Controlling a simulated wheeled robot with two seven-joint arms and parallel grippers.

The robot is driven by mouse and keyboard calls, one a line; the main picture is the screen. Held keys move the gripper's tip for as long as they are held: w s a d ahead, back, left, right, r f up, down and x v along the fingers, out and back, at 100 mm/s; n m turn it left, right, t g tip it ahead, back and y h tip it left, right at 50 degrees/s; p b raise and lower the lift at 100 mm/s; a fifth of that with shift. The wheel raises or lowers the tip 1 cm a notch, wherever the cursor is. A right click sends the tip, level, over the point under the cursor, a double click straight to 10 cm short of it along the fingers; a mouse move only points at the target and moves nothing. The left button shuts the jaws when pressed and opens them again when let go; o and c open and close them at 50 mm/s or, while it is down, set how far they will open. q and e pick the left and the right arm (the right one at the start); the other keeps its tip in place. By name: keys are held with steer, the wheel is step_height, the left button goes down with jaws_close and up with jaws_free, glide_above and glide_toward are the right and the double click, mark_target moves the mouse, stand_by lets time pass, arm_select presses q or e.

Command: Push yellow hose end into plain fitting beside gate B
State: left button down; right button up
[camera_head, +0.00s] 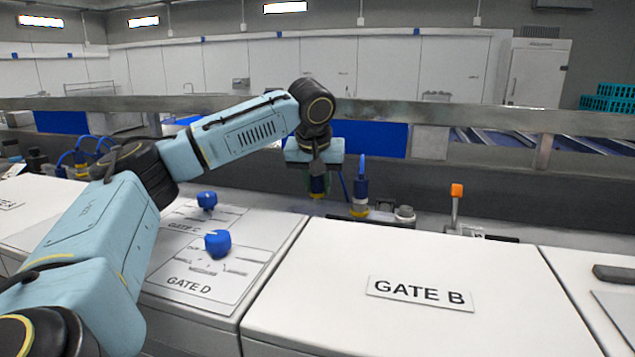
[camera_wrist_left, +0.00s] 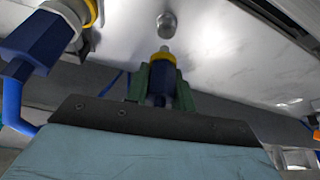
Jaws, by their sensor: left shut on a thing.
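My left gripper (camera_head: 318,186) is shut on the yellow hose end (camera_wrist_left: 161,57), a dark blue body with a yellow ring and a pale tip. Its green fingers (camera_wrist_left: 160,90) grip the body from both sides in the left wrist view. A plain round metal fitting (camera_wrist_left: 167,25) on the pale metal surface lies just beyond the tip; a small gap seems to show between them. In the head view the arm hides much of this spot. The GATE B sign (camera_head: 419,293) lies on the white cover in front. My right gripper is not in view.
A second blue connector with a yellow ring (camera_head: 360,190) stands right of my left gripper; a blue connector also fills the upper left of the wrist view (camera_wrist_left: 38,40). An orange-topped lever (camera_head: 456,203) stands farther right.

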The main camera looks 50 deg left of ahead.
arm_select(q)
steer(key=shift+f, duration=0.15)
steer(key=shift+f+b, duration=0.4)
steer(key=shift+f, duration=0.5)
steer(key=shift+f+p, duration=0.25)
steer(key=shift+p, duration=0.6)
stand_by(1.0)
steer(key=shift+f, duration=1.25)
stand_by(0.9)
steer(key=c, duration=1.8)
jaws_free()
steer(key=shift+c, duration=0.2)
